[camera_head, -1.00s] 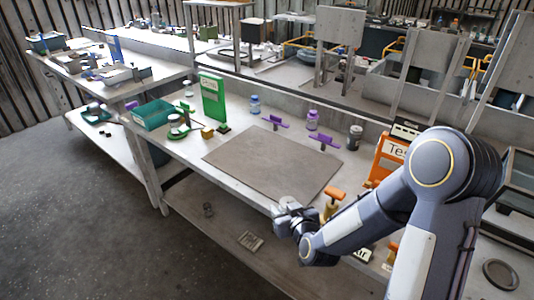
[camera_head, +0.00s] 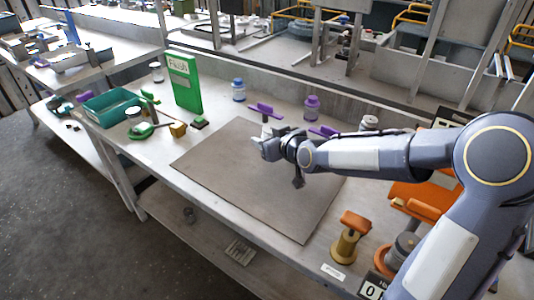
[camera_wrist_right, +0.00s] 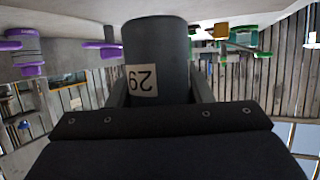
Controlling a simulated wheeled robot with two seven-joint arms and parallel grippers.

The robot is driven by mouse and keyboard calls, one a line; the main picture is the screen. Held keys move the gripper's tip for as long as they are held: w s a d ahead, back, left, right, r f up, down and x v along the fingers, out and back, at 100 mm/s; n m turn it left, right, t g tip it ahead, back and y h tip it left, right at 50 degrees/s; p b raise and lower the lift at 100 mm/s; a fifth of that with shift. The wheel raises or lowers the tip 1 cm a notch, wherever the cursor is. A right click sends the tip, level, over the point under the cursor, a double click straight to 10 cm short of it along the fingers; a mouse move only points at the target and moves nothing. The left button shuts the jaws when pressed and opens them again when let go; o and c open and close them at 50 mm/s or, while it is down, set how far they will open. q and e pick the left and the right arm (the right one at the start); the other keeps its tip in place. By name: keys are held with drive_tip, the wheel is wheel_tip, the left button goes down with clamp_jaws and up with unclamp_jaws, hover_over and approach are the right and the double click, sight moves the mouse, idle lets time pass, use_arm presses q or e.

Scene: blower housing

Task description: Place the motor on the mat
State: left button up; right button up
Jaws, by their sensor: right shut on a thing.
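My right gripper (camera_head: 277,150) is over the far middle part of the grey-brown mat (camera_head: 225,185) in the head view. In the wrist view the right gripper (camera_wrist_right: 160,92) is shut on a dark grey cylinder, the motor (camera_wrist_right: 155,45), which has a pale label reading 29 upside down. The fingers lie on either side of it. In the head view the motor is largely hidden by the gripper, and I cannot tell whether it touches the mat. My left gripper is not in view.
Purple-handled parts (camera_head: 265,109) and a purple bottle (camera_head: 311,106) stand behind the mat. A green sign (camera_head: 184,84) and teal bin (camera_head: 113,104) are left. An orange-topped brass part (camera_head: 347,238) stands right of the mat's near corner. The mat's near and left areas are clear.

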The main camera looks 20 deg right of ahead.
drive_tip(key=shift+f, duration=2.15)
drive_tip(key=shift+f+b, duration=0.1)
drive_tip(key=shift+b, duration=0.35)
drive_tip(key=o, duration=1.2)
